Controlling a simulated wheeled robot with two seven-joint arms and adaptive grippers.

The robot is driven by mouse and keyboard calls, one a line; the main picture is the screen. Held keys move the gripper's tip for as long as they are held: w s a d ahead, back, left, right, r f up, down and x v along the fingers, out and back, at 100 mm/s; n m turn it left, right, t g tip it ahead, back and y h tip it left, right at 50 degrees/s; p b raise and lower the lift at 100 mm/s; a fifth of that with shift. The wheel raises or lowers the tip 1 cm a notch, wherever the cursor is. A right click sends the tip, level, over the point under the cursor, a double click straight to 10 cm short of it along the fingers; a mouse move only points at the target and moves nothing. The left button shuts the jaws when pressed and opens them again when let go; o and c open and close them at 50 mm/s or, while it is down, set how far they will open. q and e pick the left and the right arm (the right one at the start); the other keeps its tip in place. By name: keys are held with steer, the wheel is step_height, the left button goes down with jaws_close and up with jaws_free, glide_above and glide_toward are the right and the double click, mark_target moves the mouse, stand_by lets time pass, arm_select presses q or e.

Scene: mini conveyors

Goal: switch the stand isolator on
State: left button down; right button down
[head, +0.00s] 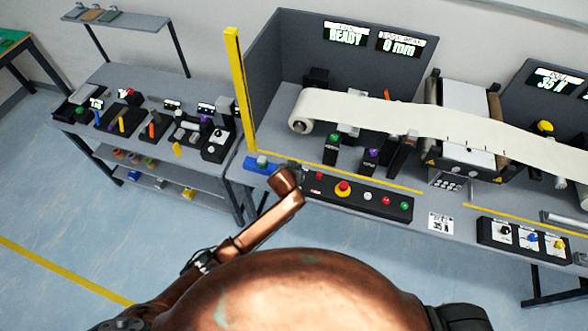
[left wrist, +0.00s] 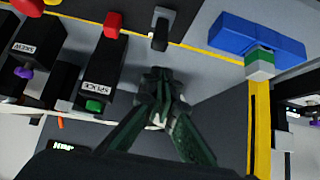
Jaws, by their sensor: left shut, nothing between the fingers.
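My left gripper (left wrist: 160,82) is shut and empty in the left wrist view, its fingertips together over the grey bench. In the head view the copper arm mostly hides it, near the left end of the black control panel (head: 365,208). A small grey-and-black lever-like part (left wrist: 160,30) stands just beyond the fingertips in the wrist view, apart from them. It may be the stand isolator, but I see no label and cannot tell its position. A red button (left wrist: 112,24) is beside it. My right gripper is not in view.
A blue block (left wrist: 258,38) with a green-and-white piece lies near the yellow post (head: 238,90). The black SPLICE box (left wrist: 100,80) and a second black box (left wrist: 38,45) stand close to the gripper. The panel carries a red mushroom button (head: 343,187).

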arm_select(q)
steer(key=shift+w+d+r, duration=0.4)
steer(key=shift+w+r, duration=0.15)
steer(key=shift+s+d+r, duration=0.1)
steer(key=shift+s+r, duration=0.05)
steer(key=shift+s, duration=0.15)
steer(key=v, duration=0.9)
steer(key=shift+s+a, duration=0.25)
steer(key=shift+a, duration=0.05)
